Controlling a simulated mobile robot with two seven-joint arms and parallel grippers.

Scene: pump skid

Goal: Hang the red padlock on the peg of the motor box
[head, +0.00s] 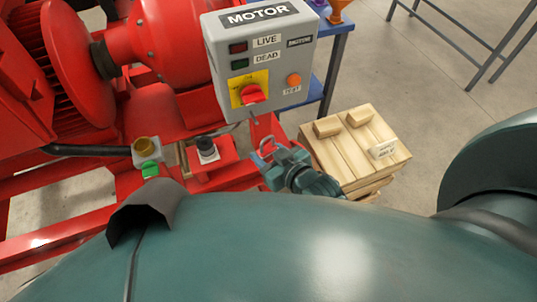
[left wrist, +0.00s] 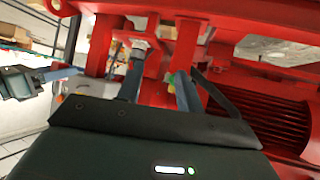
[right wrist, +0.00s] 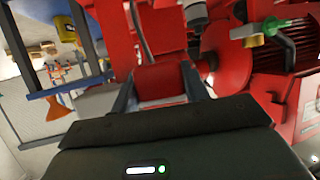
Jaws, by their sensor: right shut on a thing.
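The grey motor box (head: 262,62) stands at the top centre of the head view, with labels, lamps and a red knob on a yellow plate. A short thin peg (head: 252,116) seems to show at its lower edge.
A red motor (head: 160,42) and red skid frame fill the left. A wooden crate (head: 362,175) is right of my right gripper.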

